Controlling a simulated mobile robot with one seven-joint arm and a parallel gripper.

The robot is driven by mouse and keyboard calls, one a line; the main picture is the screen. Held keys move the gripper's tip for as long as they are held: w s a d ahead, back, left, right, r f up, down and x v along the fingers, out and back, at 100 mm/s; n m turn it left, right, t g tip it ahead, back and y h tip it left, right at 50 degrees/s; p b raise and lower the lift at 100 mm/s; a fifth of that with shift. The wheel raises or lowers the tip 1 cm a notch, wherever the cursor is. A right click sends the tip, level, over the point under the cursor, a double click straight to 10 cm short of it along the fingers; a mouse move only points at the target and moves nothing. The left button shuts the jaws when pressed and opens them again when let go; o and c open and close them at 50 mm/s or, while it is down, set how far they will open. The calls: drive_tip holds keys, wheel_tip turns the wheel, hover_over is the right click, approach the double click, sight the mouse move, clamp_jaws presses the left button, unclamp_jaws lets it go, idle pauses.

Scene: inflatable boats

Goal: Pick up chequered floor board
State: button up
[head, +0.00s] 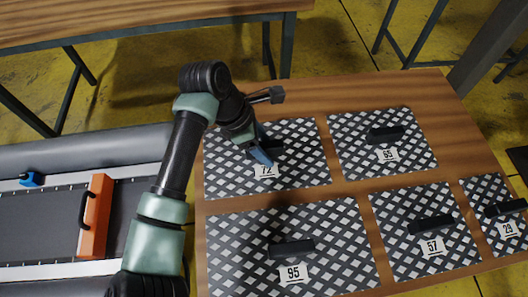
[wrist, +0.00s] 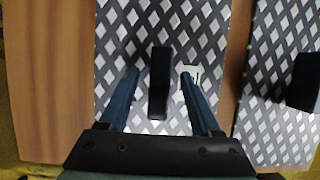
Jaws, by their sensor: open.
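Several chequered floor boards, black and white diamond patterned with black handles and number labels, lie flat on a wooden table. The board labelled 72 (head: 302,152) is at the back left in the head view. My gripper (head: 262,154) is open above it, its blue fingers pointing down by the handle. In the wrist view the same board (wrist: 212,25) fills the middle. Its black handle (wrist: 160,68) shows between the two open fingers of my gripper (wrist: 160,74), apart from both. The arm partly hides the handle and board in the head view.
Other boards lie close by: one labelled 95 (head: 230,250) in front, one at back right (head: 350,140), 57 (head: 400,255) and 29 (head: 488,190). An inflatable boat (head: 90,145) with an orange handled piece (head: 96,220) lies left. Another table (head: 130,25) stands behind.

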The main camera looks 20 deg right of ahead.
clamp_jaws()
idle(0.3)
drive_tip(key=shift+r, duration=0.1)
idle(1.0)
